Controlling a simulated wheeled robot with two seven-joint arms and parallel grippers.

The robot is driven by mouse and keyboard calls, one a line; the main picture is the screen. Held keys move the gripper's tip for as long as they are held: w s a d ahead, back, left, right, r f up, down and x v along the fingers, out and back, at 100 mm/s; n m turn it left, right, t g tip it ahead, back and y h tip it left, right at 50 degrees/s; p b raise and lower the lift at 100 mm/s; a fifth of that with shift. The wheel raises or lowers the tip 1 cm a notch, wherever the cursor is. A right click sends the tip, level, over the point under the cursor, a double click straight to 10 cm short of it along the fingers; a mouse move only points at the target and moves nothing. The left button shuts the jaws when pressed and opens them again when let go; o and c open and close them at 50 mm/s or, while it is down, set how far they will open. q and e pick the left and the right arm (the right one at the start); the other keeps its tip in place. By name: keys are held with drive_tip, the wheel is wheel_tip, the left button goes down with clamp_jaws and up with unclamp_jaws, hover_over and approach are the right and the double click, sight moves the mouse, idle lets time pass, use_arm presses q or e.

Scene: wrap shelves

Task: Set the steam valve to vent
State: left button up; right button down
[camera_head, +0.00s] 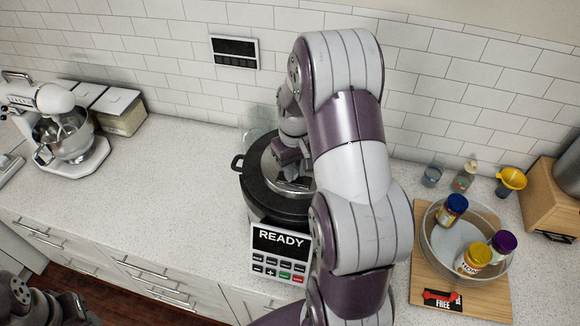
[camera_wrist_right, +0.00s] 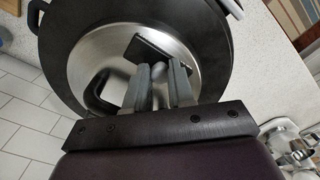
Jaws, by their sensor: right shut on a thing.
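The black cooker (camera_head: 257,204) stands on the counter under my right arm. Its front panel (camera_head: 279,250) reads READY. My right gripper (camera_head: 292,180) is over the steel lid and points down at it. In the right wrist view the gripper (camera_wrist_right: 158,88) is shut on a small grey knob, seemingly the steam valve (camera_wrist_right: 158,71), between its fingers. A flat dark piece (camera_wrist_right: 148,53) lies just beyond the fingertips on the lid (camera_wrist_right: 105,52). A black lid handle (camera_wrist_right: 97,92) is beside them. The valve's setting cannot be read.
A white stand mixer (camera_head: 66,130) and canisters (camera_head: 118,110) stand at the left. At the right, a bowl (camera_head: 428,237) with several jars rests on a wooden board (camera_head: 423,277). The counter (camera_head: 185,170) left of the cooker is clear.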

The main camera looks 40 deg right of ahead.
drive_tip(key=shift+s+d, duration=0.45)
drive_tip(key=c, duration=1)
unclamp_jaws()
drive_tip(key=shift+o, duration=0.2)
drive_tip(key=shift+d, duration=0.2)
drive_tip(key=shift+f, duration=0.1)
wheel_tip(320, 180, up, 6)
drive_tip(key=b, duration=0.2)
wheel_tip(320, 180, up, 7)
drive_tip(key=p, duration=0.5)
hover_over(300, 180)
drive_tip(key=shift+d+f, duration=0.15)
